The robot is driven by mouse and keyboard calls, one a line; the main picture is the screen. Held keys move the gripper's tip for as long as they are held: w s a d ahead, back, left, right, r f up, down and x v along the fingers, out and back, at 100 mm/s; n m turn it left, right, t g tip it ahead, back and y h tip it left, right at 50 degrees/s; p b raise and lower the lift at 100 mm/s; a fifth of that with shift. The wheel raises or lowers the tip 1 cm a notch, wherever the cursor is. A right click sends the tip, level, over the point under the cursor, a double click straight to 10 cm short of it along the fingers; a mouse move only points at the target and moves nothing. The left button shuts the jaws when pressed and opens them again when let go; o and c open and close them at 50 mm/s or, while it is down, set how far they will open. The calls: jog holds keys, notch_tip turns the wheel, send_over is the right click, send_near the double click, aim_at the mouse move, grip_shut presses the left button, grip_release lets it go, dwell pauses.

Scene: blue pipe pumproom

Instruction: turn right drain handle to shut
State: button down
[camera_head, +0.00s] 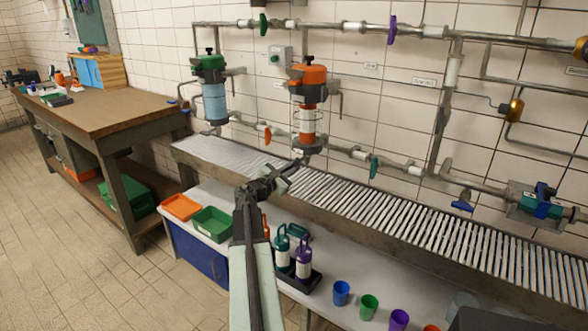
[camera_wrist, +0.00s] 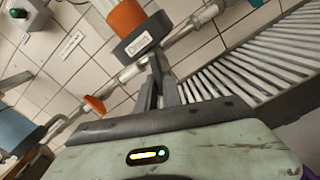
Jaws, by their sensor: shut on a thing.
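The orange filter (camera_head: 308,88) hangs on the wall pipes in the middle of the head view. It has a clear lower bowl with an orange band. My gripper (camera_head: 300,163) is just below this bowl, above the grating's back edge. In the wrist view, my gripper's dark fingers (camera_wrist: 156,68) are close together, just below the filter's labelled dark base (camera_wrist: 142,38). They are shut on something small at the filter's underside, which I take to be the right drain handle. The handle is mostly hidden by the fingers, so its angle cannot be told.
A green filter (camera_head: 208,85) hangs to the left. An orange valve lever (camera_head: 268,133) and a teal one (camera_head: 374,166) sit on the lower pipe. The slatted grating (camera_head: 400,205) runs below. Bottles (camera_head: 304,259) and cups (camera_head: 341,292) stand on the lower shelf.

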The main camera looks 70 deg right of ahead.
jog(key=m, duration=0.7)
jog(key=shift+w+r+m+p, duration=0.15)
jog(key=shift+r+m+p, duration=0.1)
jog(key=shift+m+p, duration=0.05)
jog(key=m, duration=0.5)
jog(key=shift+r+m+p, duration=0.3)
jog(key=shift+m, duration=0.1)
jog(key=c, duration=1.5)
grip_release()
jog(key=shift+w+r, duration=0.1)
